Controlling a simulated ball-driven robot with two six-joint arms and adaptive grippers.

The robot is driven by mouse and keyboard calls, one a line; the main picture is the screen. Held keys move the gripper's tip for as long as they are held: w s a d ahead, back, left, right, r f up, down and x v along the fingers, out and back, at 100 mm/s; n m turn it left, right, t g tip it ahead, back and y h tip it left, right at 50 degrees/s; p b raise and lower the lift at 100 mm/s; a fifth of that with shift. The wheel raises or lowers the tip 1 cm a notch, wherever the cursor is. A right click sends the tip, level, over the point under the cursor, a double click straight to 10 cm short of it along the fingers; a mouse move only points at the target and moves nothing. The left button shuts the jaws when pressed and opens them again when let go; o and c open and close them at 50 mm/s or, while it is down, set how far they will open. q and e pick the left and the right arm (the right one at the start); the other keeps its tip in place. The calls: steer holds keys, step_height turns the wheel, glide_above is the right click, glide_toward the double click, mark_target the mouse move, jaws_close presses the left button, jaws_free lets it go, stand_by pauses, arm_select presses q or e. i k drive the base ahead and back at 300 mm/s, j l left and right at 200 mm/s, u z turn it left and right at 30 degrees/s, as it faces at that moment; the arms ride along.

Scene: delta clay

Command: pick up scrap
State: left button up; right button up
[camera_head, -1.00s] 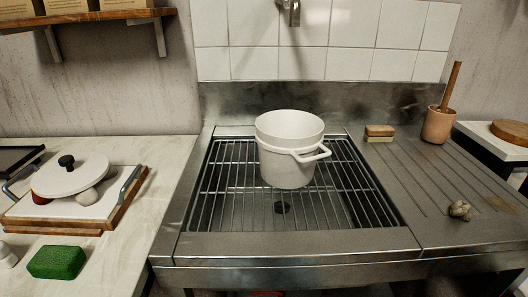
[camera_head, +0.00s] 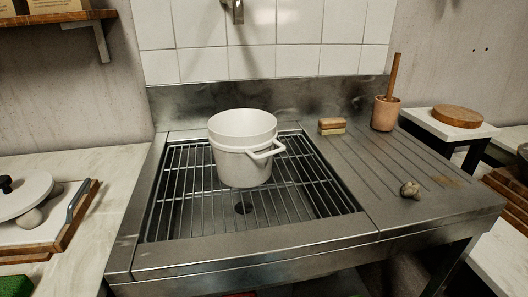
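A small crumpled, brownish-grey lump (camera_head: 410,189), which looks like the scrap, lies on the ribbed metal drainboard (camera_head: 370,205) right of the sink, near its front right part. A tan stain or flat patch lies on the metal just to its right. Nothing touches the lump. Neither of my grippers shows in the head view, so their state and place are hidden.
A white pot (camera_head: 243,150) with a side handle stands on the sink's wire grid (camera_head: 180,205). A brush (camera_head: 332,126) and a terracotta pot (camera_head: 385,113) holding a wooden handle stand at the drainboard's back. A round wooden board (camera_head: 458,116) lies on a stand at right.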

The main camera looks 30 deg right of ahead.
mark_target(411, 189)
steer(key=z, duration=1.8)
